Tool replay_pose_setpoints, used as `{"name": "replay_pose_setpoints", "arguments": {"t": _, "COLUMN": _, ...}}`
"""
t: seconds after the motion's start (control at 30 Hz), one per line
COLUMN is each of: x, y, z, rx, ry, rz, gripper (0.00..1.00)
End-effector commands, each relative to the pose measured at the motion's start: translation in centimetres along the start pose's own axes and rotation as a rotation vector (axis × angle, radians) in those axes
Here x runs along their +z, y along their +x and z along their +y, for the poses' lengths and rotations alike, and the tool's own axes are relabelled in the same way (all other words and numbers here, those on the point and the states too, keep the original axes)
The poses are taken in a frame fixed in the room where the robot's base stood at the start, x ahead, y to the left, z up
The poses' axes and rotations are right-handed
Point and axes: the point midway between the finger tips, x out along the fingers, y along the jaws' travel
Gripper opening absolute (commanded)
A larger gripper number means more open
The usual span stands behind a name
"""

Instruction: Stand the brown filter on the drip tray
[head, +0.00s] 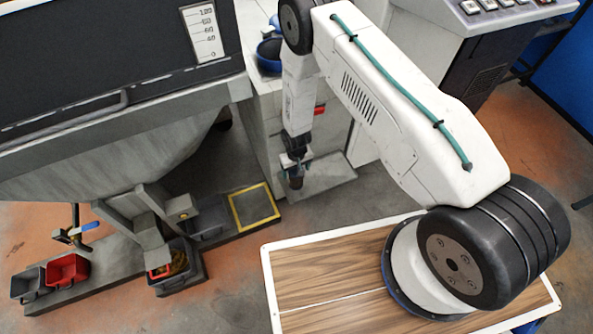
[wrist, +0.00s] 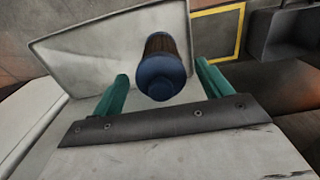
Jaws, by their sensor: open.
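The brown filter (wrist: 161,43) has a blue end cap that faces the camera in the wrist view. It also shows small and dark below my wrist in the head view (head: 296,183). My gripper (wrist: 162,86) has two teal fingers, open, one on each side of the blue cap, with gaps visible. A light grey tray with a raised rim (wrist: 85,50), which looks like the drip tray, lies behind the filter. In the head view the tray (head: 330,176) is at the filter's right. The filter appears upright over the tray's left part; its base contact is unclear.
A yellow-bordered square (head: 253,205) lies left of the tray. A pale cabinet (head: 263,125) stands behind it. Red (head: 67,270) and dark bins (head: 28,284) sit at the far left. A wood-topped table (head: 325,275) is in front.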

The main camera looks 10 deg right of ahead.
Motion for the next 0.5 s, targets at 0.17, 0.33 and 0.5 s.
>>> {"name": "replay_pose_setpoints", "arguments": {"t": 0.17, "x": -0.2, "y": -3.8, "z": 0.0, "rx": 0.0, "ry": 0.0, "rz": 0.004, "gripper": 0.77}}
{"name": "replay_pose_setpoints", "arguments": {"t": 0.33, "x": -0.1, "y": -7.3, "z": 0.0, "rx": 0.0, "ry": 0.0, "rz": 0.002, "gripper": 0.77}}
{"name": "replay_pose_setpoints", "arguments": {"t": 0.5, "x": -0.1, "y": -9.9, "z": 0.0, "rx": 0.0, "ry": 0.0, "rz": 0.002, "gripper": 0.77}}
